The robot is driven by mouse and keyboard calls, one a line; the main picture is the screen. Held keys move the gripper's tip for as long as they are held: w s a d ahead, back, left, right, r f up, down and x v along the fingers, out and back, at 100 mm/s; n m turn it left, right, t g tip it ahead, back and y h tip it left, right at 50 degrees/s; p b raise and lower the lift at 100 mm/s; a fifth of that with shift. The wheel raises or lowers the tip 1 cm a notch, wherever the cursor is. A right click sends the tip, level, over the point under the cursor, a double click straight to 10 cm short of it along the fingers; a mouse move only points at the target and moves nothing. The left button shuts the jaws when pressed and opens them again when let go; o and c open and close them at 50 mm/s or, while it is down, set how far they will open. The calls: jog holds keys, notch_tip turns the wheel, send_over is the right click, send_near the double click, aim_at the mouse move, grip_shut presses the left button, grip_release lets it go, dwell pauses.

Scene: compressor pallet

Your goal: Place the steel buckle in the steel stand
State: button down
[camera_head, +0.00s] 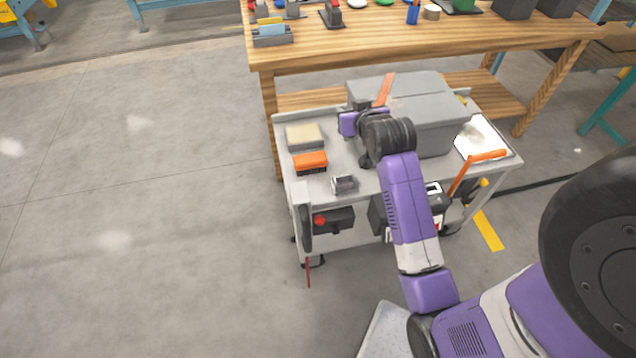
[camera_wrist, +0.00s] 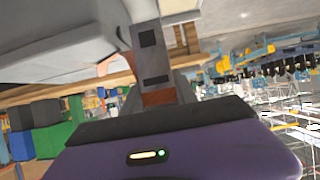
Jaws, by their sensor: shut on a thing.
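My gripper (camera_head: 350,123) is over the grey cart, just in front of the grey toolbox, and is shut. What it holds is too small and hidden to make out in the head view; I take it to be the steel buckle. In the wrist view a grey finger with dark pads shows, and a pale grey piece, which may be the steel buckle (camera_wrist: 178,7), is cut off at the top edge. A small metal piece with a dark gap, likely the steel stand (camera_head: 344,184), sits at the cart's front edge, below and apart from my gripper.
A wooden workbench (camera_head: 420,38) stands behind. The floor at left is clear.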

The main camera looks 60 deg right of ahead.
notch_tip(320, 180, down, 20)
jog(key=shift+a+b, duration=0.1)
jog(key=shift+b, duration=0.8)
jog(key=shift+f, duration=0.2)
jog(key=c, duration=1)
grip_release()
jog(key=shift+o, duration=0.2)
